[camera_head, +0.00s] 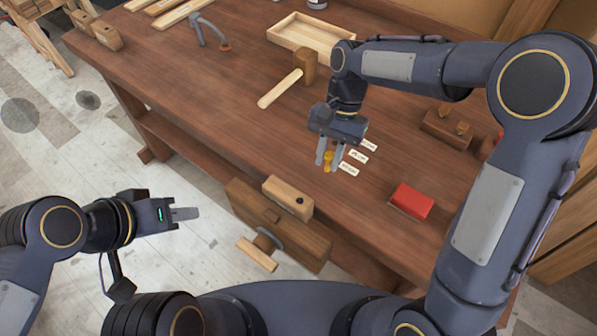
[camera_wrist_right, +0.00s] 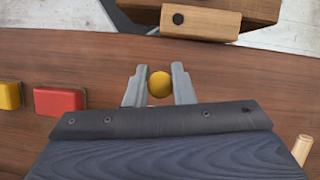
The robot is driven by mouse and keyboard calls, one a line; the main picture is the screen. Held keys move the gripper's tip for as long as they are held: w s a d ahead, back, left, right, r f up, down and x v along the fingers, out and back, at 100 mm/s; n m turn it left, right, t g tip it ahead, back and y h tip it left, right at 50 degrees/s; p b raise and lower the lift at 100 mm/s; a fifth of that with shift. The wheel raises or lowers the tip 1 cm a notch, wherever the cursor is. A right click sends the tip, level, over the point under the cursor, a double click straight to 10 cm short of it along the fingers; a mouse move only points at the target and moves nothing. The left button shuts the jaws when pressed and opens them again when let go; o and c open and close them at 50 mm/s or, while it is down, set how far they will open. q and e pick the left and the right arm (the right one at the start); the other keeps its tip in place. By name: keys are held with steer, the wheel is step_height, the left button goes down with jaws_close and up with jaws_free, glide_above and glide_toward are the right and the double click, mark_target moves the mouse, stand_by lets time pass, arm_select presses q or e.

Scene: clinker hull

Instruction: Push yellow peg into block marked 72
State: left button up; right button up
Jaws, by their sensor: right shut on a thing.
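The yellow peg (camera_head: 328,161) is held between the two fingers of my right gripper (camera_head: 329,160), above the workbench. In the right wrist view the peg's round yellow end (camera_wrist_right: 160,85) shows between the fingertips (camera_wrist_right: 159,87). A pale wooden block (camera_head: 287,196) with a dark round hole sits at the vise on the bench's front edge. It also shows at the top of the right wrist view (camera_wrist_right: 205,22), apart from the peg. No number is legible on it. My left gripper (camera_head: 186,213) is empty, left of the block; its finger gap is hidden.
A wooden vise (camera_head: 285,228) with a handle juts from the front of the bench (camera_head: 225,90). A red block (camera_head: 411,201) lies right of the right gripper, with a yellow block (camera_wrist_right: 10,94) beside it. Small white labels (camera_head: 358,157), a mallet (camera_head: 305,66) and a tray (camera_head: 283,38) lie behind.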

steer(key=s+a+r+m+y+b, duration=0.1)
steer(key=s+a+r+m+b, duration=0.15)
steer(key=s+a, duration=0.35)
steer(key=shift+t, duration=0.4)
step_height(320, 180, down, 5)
steer(key=b, duration=0.5)
steer(key=shift+w+f, duration=0.1)
steer(key=shift+a, duration=0.1)
steer(key=shift+f, duration=0.45)
stand_by(0.3)
steer(key=shift+f+b, duration=0.4)
steer(key=shift+f, duration=0.55)
steer(key=o, duration=1)
